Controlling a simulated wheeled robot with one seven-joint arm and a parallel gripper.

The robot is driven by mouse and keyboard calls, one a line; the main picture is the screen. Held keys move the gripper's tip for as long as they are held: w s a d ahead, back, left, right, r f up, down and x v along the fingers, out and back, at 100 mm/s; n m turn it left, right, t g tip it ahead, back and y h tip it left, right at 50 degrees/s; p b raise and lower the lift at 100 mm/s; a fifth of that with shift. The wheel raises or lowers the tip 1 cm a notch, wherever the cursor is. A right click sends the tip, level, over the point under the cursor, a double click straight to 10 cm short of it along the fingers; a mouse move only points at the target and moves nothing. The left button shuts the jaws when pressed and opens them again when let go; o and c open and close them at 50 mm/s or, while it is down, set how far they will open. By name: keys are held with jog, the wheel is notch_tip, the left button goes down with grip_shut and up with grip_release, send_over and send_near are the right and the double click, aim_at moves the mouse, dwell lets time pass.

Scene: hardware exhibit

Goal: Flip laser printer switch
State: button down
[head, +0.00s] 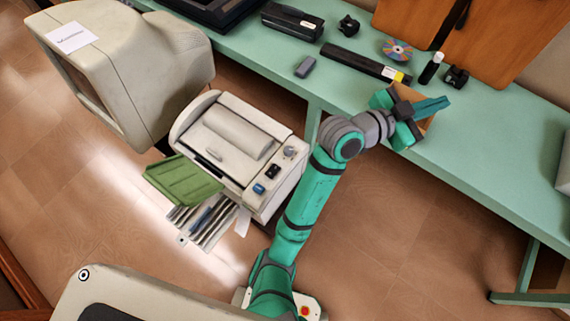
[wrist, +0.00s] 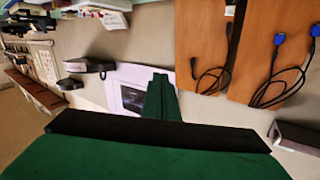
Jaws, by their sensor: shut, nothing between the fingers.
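The printer (head: 222,113), a boxy off-white machine, stands in the middle of the head view, left of my arm. Its top right side carries a round grey knob (head: 289,152), a small black part (head: 272,171) and a small blue part (head: 259,188). I cannot tell which of these is the switch. A green tray (head: 183,180) sticks out at its front left. My gripper (head: 445,103) is shut and empty, over the green table, well to the right of the printer. Its green fingers (wrist: 160,97) also show together in the wrist view, which does not show the printer.
The green table (head: 480,165) runs along the back. On it lie a black device (head: 292,22), a long black box (head: 360,63), a disc (head: 397,50) and a small bottle (head: 431,68). A large beige monitor (head: 150,60) stands left of the printer. Open floor lies right of my arm.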

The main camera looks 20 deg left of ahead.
jog(key=m+g, duration=0.1)
jog(key=m, duration=0.1)
jog(key=m+g+y, duration=0.8)
jog(key=g+y, duration=0.4)
jog(key=y, duration=0.2)
send_near(270, 172)
jog(key=f, duration=0.2)
jog(key=s+f, duration=0.1)
jog(key=f, duration=0.3)
jog(key=shift+s+a+f, duration=0.1)
jog(key=shift+s+a, duration=0.05)
jog(key=shift+s, duration=0.25)
jog(key=shift+w, duration=0.15)
jog(key=shift+f, duration=0.1)
